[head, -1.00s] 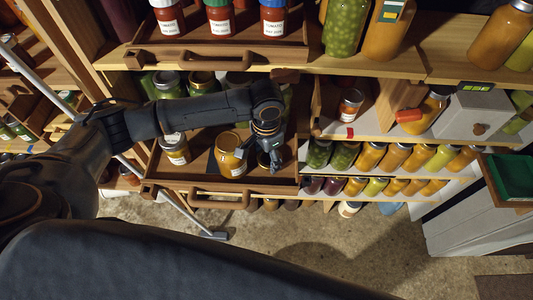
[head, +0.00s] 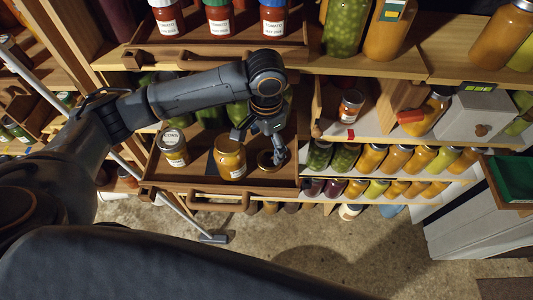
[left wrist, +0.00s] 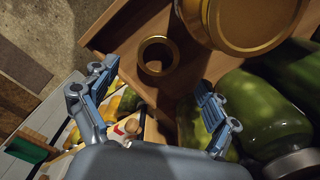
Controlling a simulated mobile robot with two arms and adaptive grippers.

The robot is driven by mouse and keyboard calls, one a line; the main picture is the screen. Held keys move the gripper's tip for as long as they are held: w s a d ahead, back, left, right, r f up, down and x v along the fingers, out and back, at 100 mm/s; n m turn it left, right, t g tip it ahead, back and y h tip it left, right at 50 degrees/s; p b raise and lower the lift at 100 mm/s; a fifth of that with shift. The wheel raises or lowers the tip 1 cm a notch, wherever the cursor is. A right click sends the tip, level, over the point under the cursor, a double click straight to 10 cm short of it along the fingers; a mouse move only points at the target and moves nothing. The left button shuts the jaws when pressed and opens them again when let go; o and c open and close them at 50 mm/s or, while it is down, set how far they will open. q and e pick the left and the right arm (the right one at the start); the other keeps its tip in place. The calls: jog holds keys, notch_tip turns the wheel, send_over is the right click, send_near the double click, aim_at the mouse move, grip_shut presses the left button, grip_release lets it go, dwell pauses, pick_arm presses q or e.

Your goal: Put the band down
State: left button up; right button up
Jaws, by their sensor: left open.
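The band is a gold ring (head: 268,163) lying flat on the brown pull-out tray (head: 208,190), near its right front corner. It also shows whole in the left wrist view (left wrist: 144,58), with bare tray inside the ring. My left gripper (head: 259,146) is open just above the band, its fingers spread wide. In the left wrist view my left gripper (left wrist: 154,77) has nothing between its fingers, and the band lies beyond the tips. My right gripper is in neither view.
An orange jar with a gold lid (head: 230,160) stands just left of the band. A labelled jar (head: 173,148) stands farther left on the tray. Green jars (left wrist: 258,110) stand behind. A shelf with tomato jars (head: 220,18) is above, and rows of jars (head: 395,157) are at right.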

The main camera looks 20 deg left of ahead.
pick_arm(q)
notch_tip(320, 180, up, 5)
jog(key=shift+r, duration=0.15)
dwell(0.6)
